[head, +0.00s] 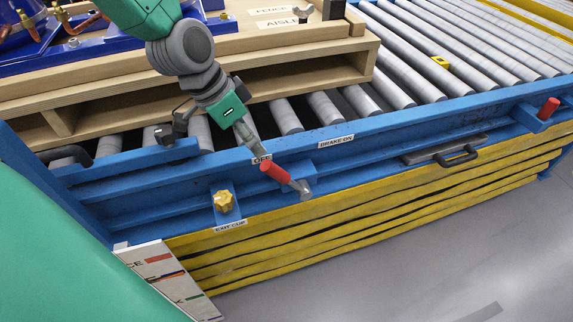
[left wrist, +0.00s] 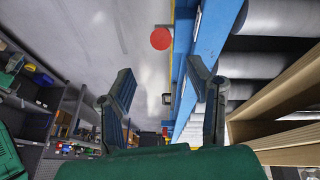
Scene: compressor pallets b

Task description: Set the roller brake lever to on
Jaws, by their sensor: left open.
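The roller brake lever (head: 276,173) has a red grip and a metal shaft that pivots at its lower right end on the blue conveyor rail. The BRAKE ON label (head: 336,141) is further right on the rail. My left gripper (head: 252,143) is just above and left of the red grip, apart from it or nearly touching. In the left wrist view the two fingers (left wrist: 162,88) are spread and empty. The red grip's round end (left wrist: 160,39) shows ahead, beyond the fingertips. My right gripper is not in view.
The blue rail (head: 420,125) runs along the rollers. A wooden pallet (head: 300,70) stands behind my left gripper. A yellow knob (head: 223,201) sits below left of the lever, and a black handle (head: 458,156) and another red grip (head: 549,107) to the right. Floor in front is clear.

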